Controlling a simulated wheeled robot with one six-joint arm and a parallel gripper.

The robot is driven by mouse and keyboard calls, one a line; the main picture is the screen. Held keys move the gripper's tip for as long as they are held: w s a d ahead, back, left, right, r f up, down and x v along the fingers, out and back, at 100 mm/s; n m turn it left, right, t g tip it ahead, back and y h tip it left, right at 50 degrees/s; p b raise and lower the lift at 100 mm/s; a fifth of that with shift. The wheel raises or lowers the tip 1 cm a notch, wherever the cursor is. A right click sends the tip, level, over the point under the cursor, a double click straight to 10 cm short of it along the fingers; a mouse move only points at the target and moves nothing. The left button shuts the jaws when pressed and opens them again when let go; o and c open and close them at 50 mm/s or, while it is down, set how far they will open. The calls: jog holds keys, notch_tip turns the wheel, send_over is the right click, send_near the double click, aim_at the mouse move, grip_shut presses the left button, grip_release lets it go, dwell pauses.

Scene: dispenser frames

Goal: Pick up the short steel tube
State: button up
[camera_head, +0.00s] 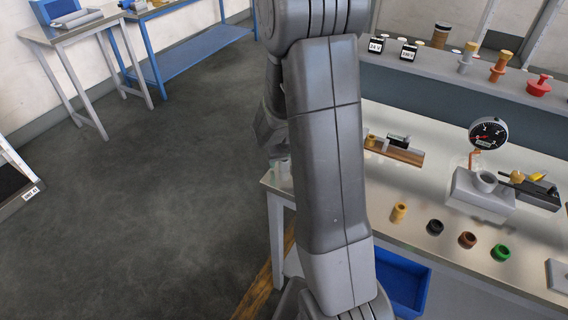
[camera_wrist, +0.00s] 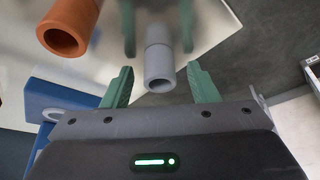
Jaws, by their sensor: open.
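The short steel tube (camera_wrist: 159,69) is a plain grey hollow cylinder on a shiny surface in the wrist view, its open end facing the camera. My gripper (camera_wrist: 158,84) is open, with one green finger on each side of the tube. Gaps show between both fingers and the tube, so the jaws hold nothing. An orange-brown tube (camera_wrist: 68,28) lies to the left, outside the fingers. In the head view my arm covers the middle of the picture, and I cannot make out the steel tube or my fingertips there.
The steel-topped bench (camera_head: 385,193) carries a dial gauge (camera_head: 488,133), a wooden block (camera_head: 400,152) and several coloured rings, including a green one (camera_head: 501,252). A blue bin (camera_head: 405,283) sits below its front edge. Open floor (camera_head: 150,200) lies left.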

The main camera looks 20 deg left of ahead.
jog(key=c, duration=1.1)
jog(key=shift+o, duration=0.2)
